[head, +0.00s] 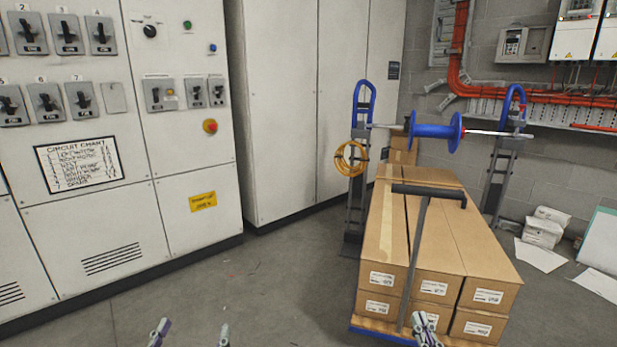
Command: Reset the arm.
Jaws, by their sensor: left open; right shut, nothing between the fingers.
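My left gripper (191,334) shows only at the bottom edge of the head view, left of the middle. Its two fingertips are wide apart, with bare floor between them. My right gripper (425,329) shows at the bottom edge, right of the middle, with its fingers together and nothing seen between them. In the picture it overlaps the front of the stacked cardboard boxes (384,247); I cannot tell the gap. The rest of both arms is out of view.
The boxes lie on a blue-edged cart with a dark handle (428,191). Behind them, blue-handled stands hold a blue spool (435,131). Grey switch cabinets (110,200) line the left. White packets (543,232) and papers lie at right. Floor (250,280) left of the cart is clear.

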